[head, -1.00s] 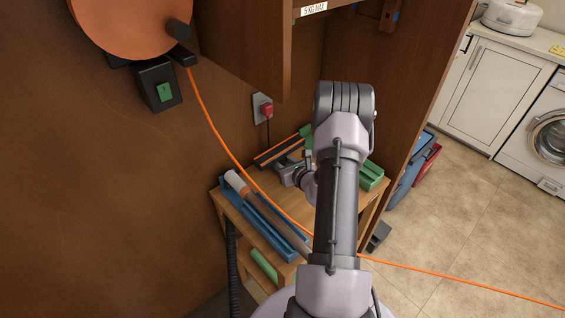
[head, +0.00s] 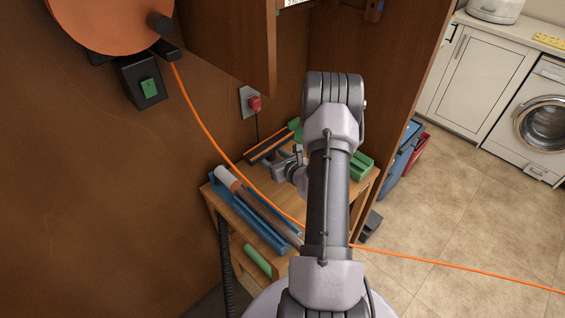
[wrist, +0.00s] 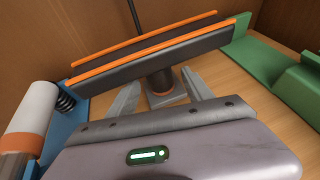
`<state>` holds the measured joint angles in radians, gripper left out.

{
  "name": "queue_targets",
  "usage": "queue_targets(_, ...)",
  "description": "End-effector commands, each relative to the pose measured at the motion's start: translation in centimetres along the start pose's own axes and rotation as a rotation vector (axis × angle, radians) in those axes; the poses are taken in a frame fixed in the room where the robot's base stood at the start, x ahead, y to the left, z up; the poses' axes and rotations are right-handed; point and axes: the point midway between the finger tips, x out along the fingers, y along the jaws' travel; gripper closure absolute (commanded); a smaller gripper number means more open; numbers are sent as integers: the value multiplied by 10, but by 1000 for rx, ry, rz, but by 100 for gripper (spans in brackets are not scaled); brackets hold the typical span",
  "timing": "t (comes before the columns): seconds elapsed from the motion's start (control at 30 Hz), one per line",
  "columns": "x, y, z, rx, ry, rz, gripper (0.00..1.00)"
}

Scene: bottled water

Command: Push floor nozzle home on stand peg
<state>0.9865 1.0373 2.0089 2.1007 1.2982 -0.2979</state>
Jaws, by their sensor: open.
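The floor nozzle (wrist: 155,55) is a long dark grey bar with orange strips along its edges. Its short dark neck (wrist: 160,82), with an orange ring at the base, points toward my gripper. My gripper (wrist: 163,90) is open, with one finger on each side of the neck; I cannot tell whether either touches it. In the head view the nozzle (head: 268,147) lies at the back of the small wooden table, and my gripper (head: 277,164) is just in front of it. I cannot make out the stand peg.
A blue tray (head: 262,222) holds a grey tube with a white end (head: 228,178) at the table's left. A green holder (head: 361,164) stands at the right. An orange cord (head: 205,128) crosses the table. A cabinet (head: 228,45) overhangs the back, with a wooden panel right.

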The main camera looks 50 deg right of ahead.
Motion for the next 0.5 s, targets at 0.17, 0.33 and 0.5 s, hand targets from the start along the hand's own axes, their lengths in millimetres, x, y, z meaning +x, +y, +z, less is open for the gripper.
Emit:
queue_targets(0.17, -41, -1, 4, 4, 1, -4, 41)
queue_targets(0.33, -90, -1, 4, 5, 1, -5, 41)
queue_targets(0.5, -136, -1, 3, 4, 0, -5, 41)
